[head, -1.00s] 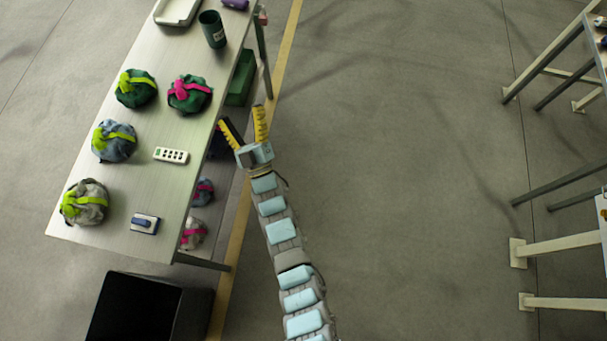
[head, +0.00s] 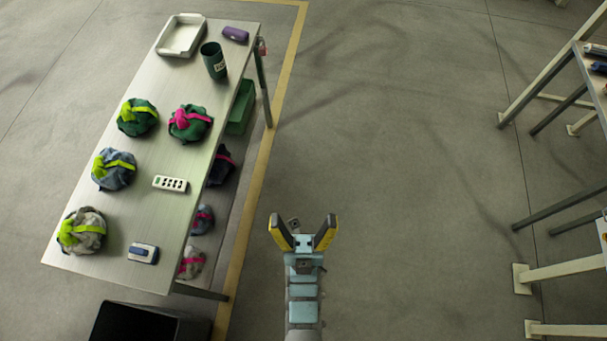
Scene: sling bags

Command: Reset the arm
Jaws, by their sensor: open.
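My gripper (head: 303,232) is open and empty in the head view. Its two yellow-and-black fingers are spread and point up the picture, over bare floor. It is to the right of the table (head: 160,215) and apart from it. My arm comes up short and straight from the bottom edge of the picture.
The table holds several sling bags, among them a green one with a pink strap (head: 190,123), a power strip (head: 170,183), a green bin (head: 214,60) and a white tray (head: 181,36). More bags lie below. A black box (head: 140,322) stands at lower left. Central floor is clear.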

